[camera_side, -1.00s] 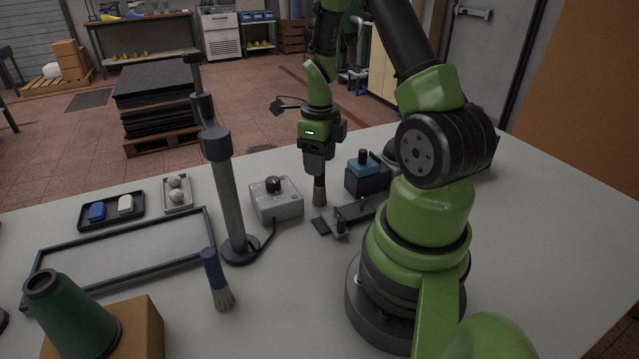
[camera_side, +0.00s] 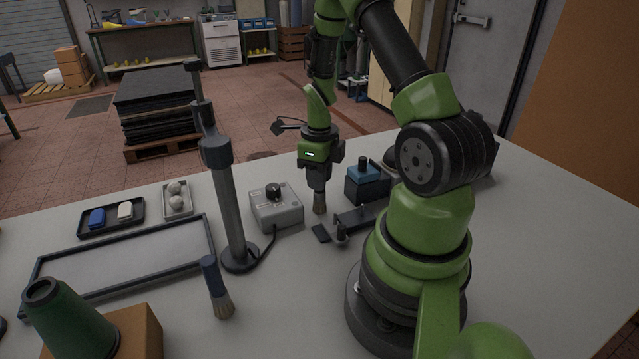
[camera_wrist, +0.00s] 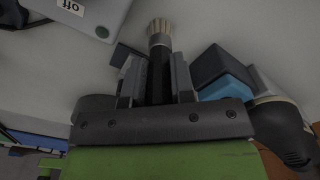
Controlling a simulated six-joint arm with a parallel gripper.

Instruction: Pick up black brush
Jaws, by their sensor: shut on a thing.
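The black brush (camera_side: 319,204) stands bristles down in the side view, between the grey control box and the blue-topped block. My gripper (camera_side: 318,182) is above it, with its fingers around the handle. In the wrist view the pale bristles and metal collar of the brush (camera_wrist: 159,33) stick out past my gripper (camera_wrist: 157,75). My gripper is shut on the black handle, which lies between the two fingers. The bristle tips look at or close to the table top; I cannot tell if they touch. The upper handle is hidden by the fingers in the side view.
A grey control box (camera_side: 277,208) is close on the left. A blue-topped block (camera_side: 366,182) and a dark low fixture (camera_side: 358,218) are close on the right. A dark post (camera_side: 229,205) stands further left. A second brush with a blue handle (camera_side: 216,286) stands nearer the camera.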

